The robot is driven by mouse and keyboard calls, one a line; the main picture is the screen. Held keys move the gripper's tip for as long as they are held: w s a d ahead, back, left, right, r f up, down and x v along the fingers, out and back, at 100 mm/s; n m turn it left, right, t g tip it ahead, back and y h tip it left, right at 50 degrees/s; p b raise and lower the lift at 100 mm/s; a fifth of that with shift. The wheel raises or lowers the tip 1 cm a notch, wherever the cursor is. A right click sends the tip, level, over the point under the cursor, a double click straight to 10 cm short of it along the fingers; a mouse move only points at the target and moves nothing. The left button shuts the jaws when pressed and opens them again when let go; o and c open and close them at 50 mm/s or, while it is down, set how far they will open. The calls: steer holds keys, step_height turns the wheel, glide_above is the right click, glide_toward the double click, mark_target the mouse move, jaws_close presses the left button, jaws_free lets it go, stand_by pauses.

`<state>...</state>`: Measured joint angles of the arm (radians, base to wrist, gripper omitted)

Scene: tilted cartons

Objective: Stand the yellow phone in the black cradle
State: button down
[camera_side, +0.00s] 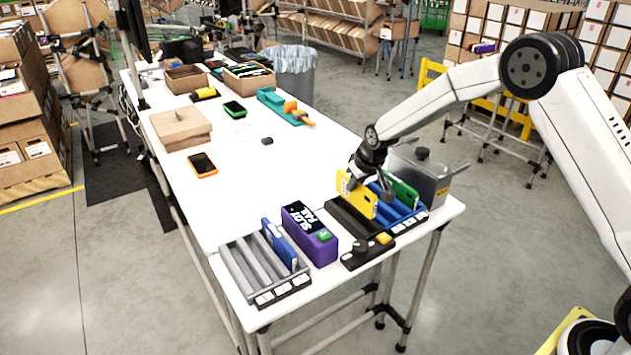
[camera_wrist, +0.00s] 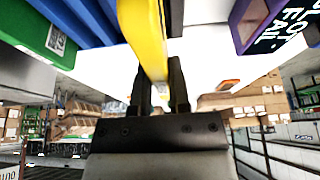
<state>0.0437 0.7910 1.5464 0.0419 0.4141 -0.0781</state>
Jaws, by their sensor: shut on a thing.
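The yellow phone (camera_side: 356,196) is upright on its edge, slightly tilted, at the black cradle (camera_side: 356,222). Its lower edge meets the cradle's slot area, but I cannot tell whether it is fully seated. My gripper (camera_side: 369,180) is shut on the yellow phone from above and behind. In the wrist view the yellow phone (camera_wrist: 146,40) runs up from between the two dark fingers of my gripper (camera_wrist: 160,92). The black cradle has a yellow button (camera_side: 384,238) and a dark knob at its front.
A blue cradle (camera_side: 403,213) holding a green phone (camera_side: 403,192) stands close on the right, with a metal box (camera_side: 425,175) behind. A purple box (camera_side: 309,235) and a grey cradle (camera_side: 262,270) with a blue phone stand left.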

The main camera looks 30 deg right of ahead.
mark_target(353, 203)
steer(key=shift+f, duration=0.3)
steer(key=shift+f, duration=2.15)
steer(key=shift+f, duration=0.4)
stand_by(0.6)
steer(key=c, duration=0.5)
jaws_free()
steer(key=shift+r, duration=0.1)
steer(key=shift+v, duration=3.8)
